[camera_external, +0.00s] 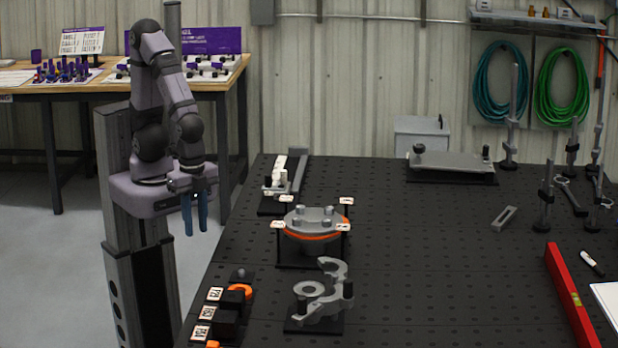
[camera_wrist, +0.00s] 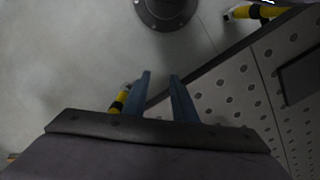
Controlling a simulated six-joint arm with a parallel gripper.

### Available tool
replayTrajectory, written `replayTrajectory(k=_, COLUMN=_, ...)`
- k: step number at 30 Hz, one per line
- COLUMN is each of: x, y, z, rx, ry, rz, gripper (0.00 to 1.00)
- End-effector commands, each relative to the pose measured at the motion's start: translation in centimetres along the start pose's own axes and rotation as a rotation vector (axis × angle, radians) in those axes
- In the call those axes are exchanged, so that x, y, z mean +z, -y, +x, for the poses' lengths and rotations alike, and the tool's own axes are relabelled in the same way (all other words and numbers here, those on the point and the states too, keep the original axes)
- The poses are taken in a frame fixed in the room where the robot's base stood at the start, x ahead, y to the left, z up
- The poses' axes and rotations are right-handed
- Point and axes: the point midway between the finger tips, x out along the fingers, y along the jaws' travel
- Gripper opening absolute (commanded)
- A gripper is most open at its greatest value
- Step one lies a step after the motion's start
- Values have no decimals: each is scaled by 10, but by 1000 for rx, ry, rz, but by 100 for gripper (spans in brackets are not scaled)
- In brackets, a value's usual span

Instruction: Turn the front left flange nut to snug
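The flange (camera_external: 316,222) is a grey disc with an orange ring (camera_external: 316,236) under its top plate, on a black stand on the dark perforated table. Several grey nuts stand on its top, and small white labels on black posts surround it; the label text is too small to read. The front left nut (camera_external: 299,222) sits on the flange's near left side. My gripper (camera_external: 196,230) hangs beyond the table's left edge, well left of the flange. Its two blue fingers are apart with nothing between them, as the wrist view (camera_wrist: 160,78) also shows. The flange is not in the wrist view.
A grey fixture with a hook-shaped part (camera_external: 322,298) stands in front of the flange. Black blocks with white labels (camera_external: 228,318) line the table's near left edge. A white part on a base (camera_external: 282,180) lies behind.

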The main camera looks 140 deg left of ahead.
Motion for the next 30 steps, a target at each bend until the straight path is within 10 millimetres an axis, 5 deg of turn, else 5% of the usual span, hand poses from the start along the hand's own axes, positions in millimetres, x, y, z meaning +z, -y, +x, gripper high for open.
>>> replayTrajectory(k=8, x=6, y=17, z=-4, rx=2, ry=65, rz=-80, gripper=25)
replayTrajectory(k=16, x=-95, y=76, z=-46, rx=-95, ry=-42, rz=-133, gripper=25)
replayTrajectory(k=21, x=-156, y=120, z=-91, rx=-204, ry=-155, rz=-392, gripper=25)
replayTrajectory(k=25, x=-178, y=142, z=-126, rx=-253, ry=-249, rz=-649, gripper=25)
replayTrajectory(k=30, x=-176, y=157, z=-140, rx=-281, ry=-302, rz=-961, gripper=25)
